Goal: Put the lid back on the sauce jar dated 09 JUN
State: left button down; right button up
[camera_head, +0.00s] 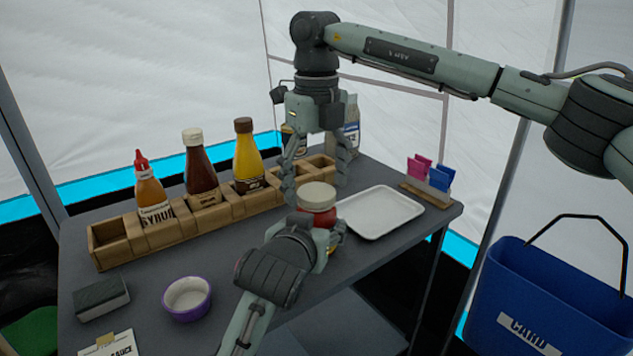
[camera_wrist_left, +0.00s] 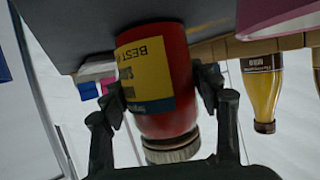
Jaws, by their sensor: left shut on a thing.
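A red sauce jar (camera_head: 318,217) stands upright near the middle of the table, with a cream lid (camera_head: 317,195) sitting on its top. My left gripper (camera_head: 316,236) is shut on the jar's body. In the left wrist view the jar (camera_wrist_left: 182,72) appears upside down, its yellow and blue label reading "BEST"; the date is not legible.
A white tray (camera_head: 408,219) lies right of the jar. A wooden rack (camera_head: 113,252) with several sauce bottles runs behind. A purple bowl (camera_head: 187,313), a sponge (camera_head: 101,297) and a note (camera_head: 112,346) are front left.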

jog(key=shift+r, duration=0.1)
notch_tip(320, 180, up, 12)
dwell(0.5)
pick_arm(q)
jog(key=shift+c, duration=1.7)
grip_release()
jog(key=v, duration=1.2)
jog(key=shift+f, duration=0.1)
